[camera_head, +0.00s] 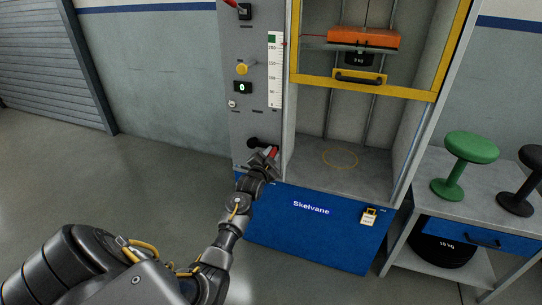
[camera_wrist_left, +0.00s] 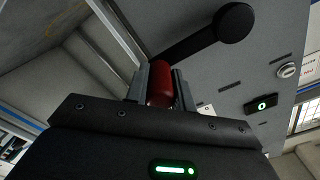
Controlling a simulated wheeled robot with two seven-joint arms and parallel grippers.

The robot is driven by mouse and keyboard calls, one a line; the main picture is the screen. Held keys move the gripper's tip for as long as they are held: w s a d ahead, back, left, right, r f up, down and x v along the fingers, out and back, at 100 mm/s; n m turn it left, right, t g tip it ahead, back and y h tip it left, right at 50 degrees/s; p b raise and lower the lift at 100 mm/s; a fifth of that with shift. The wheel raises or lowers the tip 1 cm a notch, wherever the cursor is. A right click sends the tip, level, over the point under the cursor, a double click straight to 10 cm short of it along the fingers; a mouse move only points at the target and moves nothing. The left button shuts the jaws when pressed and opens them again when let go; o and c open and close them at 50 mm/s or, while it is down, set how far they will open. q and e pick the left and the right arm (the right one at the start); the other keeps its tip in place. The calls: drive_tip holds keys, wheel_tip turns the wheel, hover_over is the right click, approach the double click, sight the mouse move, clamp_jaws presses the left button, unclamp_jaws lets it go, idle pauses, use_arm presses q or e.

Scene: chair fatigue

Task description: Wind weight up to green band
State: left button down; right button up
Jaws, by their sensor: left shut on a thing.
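My left gripper (camera_head: 264,157) is shut on the red crank handle (camera_head: 273,152) at the lower part of the grey control panel. In the left wrist view the red grip (camera_wrist_left: 160,85) sits between my fingers, and the black crank arm (camera_wrist_left: 195,45) runs up to a round hub (camera_wrist_left: 234,23). The orange weight (camera_head: 350,37) hangs high in the test cabinet, with a dark block marked 5 kg under it. A white scale (camera_head: 275,75) stands on the panel, with a green band (camera_head: 272,39) near its top. My right gripper is not in view.
A yellow-framed guard (camera_head: 340,81) with a black handle covers the upper cabinet opening. The cabinet floor (camera_head: 320,172) bears a faint ring and no object. A green stool (camera_head: 468,152) and a black stool stand on the side bench at right.

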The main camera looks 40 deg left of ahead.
use_arm(q)
drive_tip(key=shift+a+f+m, duration=0.1)
drive_tip(key=shift+f+m, duration=1)
drive_tip(key=shift+m, duration=0.1)
drive_tip(key=shift+s+f+m, duration=0.15)
drive_tip(key=shift+f+m, duration=0.35)
drive_tip(key=shift+f, duration=0.05)
drive_tip(key=c, duration=1.2)
unclamp_jaws()
drive_tip(key=shift+a, duration=0.15)
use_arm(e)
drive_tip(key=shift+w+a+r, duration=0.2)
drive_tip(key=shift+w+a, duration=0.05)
use_arm(q)
drive_tip(key=shift+r, duration=0.1)
drive_tip(key=v, duration=1)
drive_tip(key=shift+s+d, duration=0.25)
drive_tip(key=shift+s, duration=0.05)
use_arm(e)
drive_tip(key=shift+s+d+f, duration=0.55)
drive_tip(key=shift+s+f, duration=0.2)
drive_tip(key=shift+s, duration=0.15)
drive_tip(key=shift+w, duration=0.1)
